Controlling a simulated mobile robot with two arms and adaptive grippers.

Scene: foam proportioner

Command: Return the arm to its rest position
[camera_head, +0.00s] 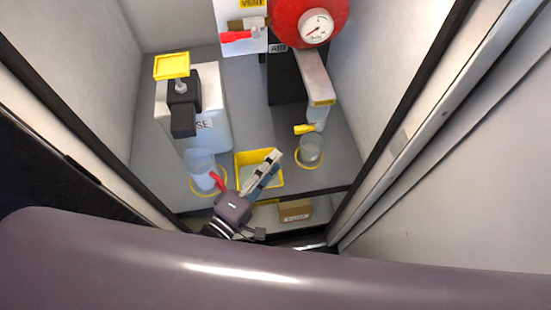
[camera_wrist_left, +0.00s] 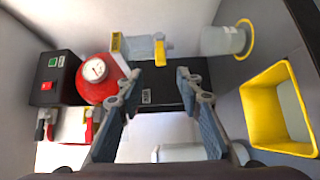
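My left gripper (camera_head: 268,168) reaches over the yellow tray (camera_head: 240,160) at the front of the grey shelf, its fingers pointing up and right. In the left wrist view its two fingers (camera_wrist_left: 158,85) are apart with nothing between them. The tray's rim also shows at the right of that view (camera_wrist_left: 262,80), beside the gripper. The arm behind the wrist is mostly hidden by a large purple-grey surface across the bottom of the head view. My right gripper is not in view.
A clear cup (camera_head: 200,165) stands left of the tray, and another cup (camera_head: 312,150) stands on a yellow ring at right. A white container (camera_head: 212,105) with a pump stands at left. A red tank (camera_head: 293,22) with a gauge stands at the back. Side walls bound the bay.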

